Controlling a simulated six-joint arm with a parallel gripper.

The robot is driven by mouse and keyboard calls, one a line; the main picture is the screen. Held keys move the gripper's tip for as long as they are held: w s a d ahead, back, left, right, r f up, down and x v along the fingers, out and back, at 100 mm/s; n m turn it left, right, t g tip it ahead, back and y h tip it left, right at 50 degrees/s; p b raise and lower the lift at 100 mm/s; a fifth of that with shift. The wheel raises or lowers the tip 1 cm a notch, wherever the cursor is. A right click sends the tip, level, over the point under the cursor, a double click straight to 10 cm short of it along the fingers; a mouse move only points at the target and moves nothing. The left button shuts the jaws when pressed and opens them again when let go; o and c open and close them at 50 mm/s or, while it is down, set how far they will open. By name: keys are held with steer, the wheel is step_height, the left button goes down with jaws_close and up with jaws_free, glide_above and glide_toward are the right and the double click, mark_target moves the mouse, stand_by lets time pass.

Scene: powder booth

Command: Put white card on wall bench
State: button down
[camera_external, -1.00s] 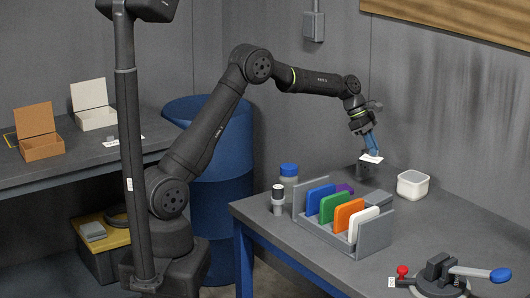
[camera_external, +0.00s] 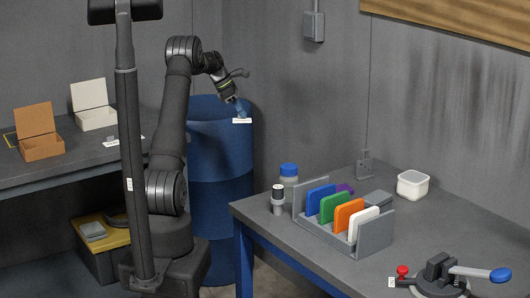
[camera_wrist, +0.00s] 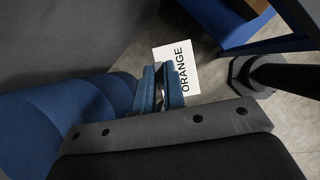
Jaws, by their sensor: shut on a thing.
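A white card (camera_external: 242,121) is in my gripper (camera_external: 239,109), held in the air by the blue drum in the external view. In the wrist view the blue fingers of my gripper (camera_wrist: 162,88) are closed on the lower left part of the card (camera_wrist: 184,58), which reads "ORANGE". The bench along the left wall (camera_external: 75,165) is to the left of my gripper, behind my arm.
The left bench holds an open brown box (camera_external: 40,146) and an open white box (camera_external: 96,118). A blue drum (camera_external: 222,170) stands between the benches. The right bench (camera_external: 455,215) carries a grey rack (camera_external: 376,236) of coloured plates, a white tub (camera_external: 412,192) and a toggle clamp (camera_external: 437,275).

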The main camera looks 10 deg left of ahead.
steer(key=s+a+r+n+t, duration=0.1)
steer(key=s+a+n+t, duration=0.15)
steer(key=a, duration=2.05)
steer(key=s+a+n, duration=0.1)
steer(key=s+a, duration=0.3)
steer(key=a, duration=0.3)
steer(key=s+a+n+y, duration=0.15)
steer(key=s+a, duration=0.25)
steer(key=a, duration=0.4)
steer(key=s+a+n, duration=0.1)
steer(key=s+a, duration=0.3)
steer(key=a, duration=0.3)
steer(key=shift+t, duration=0.25)
steer(key=a+f, duration=0.1)
steer(key=a, duration=0.2)
steer(key=s+a+f, duration=0.1)
steer(key=a+f, duration=0.1)
steer(key=a, duration=0.2)
steer(key=s+a+f, duration=0.1)
steer(key=a+f, duration=0.1)
steer(key=a, duration=0.1)
steer(key=shift+a+f, duration=0.25)
steer(key=shift+a, duration=0.05)
steer(key=shift+s+a+f, duration=0.1)
steer(key=shift+a+f, duration=0.25)
steer(key=shift+a, duration=0.05)
steer(key=shift+f, duration=1.9)
steer(key=shift+f, duration=0.15)
steer(key=c, duration=1.5)
jaws_free()
